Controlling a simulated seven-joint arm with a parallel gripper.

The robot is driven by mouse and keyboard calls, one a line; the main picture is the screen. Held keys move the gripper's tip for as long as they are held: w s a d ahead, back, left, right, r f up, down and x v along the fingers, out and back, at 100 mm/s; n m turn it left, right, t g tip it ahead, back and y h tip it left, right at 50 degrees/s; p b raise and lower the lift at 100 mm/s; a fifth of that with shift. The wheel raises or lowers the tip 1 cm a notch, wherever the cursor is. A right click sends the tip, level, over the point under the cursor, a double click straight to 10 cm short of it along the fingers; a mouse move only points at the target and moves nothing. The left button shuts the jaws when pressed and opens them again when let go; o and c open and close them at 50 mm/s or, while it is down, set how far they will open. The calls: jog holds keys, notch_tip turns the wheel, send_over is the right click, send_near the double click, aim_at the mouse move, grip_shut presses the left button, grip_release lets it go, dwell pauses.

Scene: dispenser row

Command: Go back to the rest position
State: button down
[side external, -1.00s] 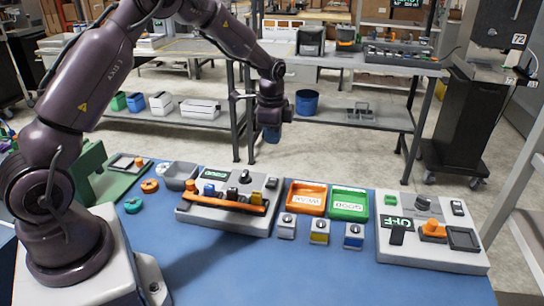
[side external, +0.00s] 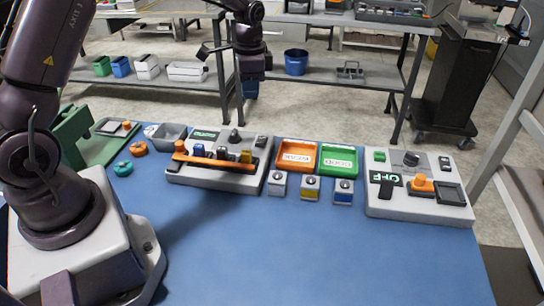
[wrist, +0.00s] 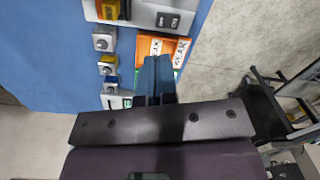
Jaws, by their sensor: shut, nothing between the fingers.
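My gripper (side external: 251,88) hangs in the air beyond the far edge of the blue table in the side view, clear of the table's objects. Its blue fingers point down and are shut with nothing between them. In the wrist view the shut fingers (wrist: 154,75) overlap the orange tray in the picture, with no contact visible. The dispenser panel (side external: 188,176) with its orange bar (side external: 215,163) stands on the table, left of the trays.
An orange tray (side external: 297,143) and green tray (side external: 338,149) stand behind several small button boxes (side external: 310,197). A control panel (side external: 400,207) reading OFF sits at right. A green stand (side external: 72,135) is at left. The front of the table (side external: 270,255) is clear.

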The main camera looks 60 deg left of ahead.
jog(key=s+d+r+n+t, duration=0.2)
jog(key=s+d+r, duration=0.4)
jog(key=s, duration=0.5)
jog(key=s+d+r+n+t, duration=0.2)
jog(key=s+d+r, duration=0.4)
jog(key=s+r, duration=0.4)
jog(key=shift+s+d+r+n+t, duration=0.25)
jog(key=shift+s+d+n+t, duration=0.15)
jog(key=shift+s+t, duration=0.45)
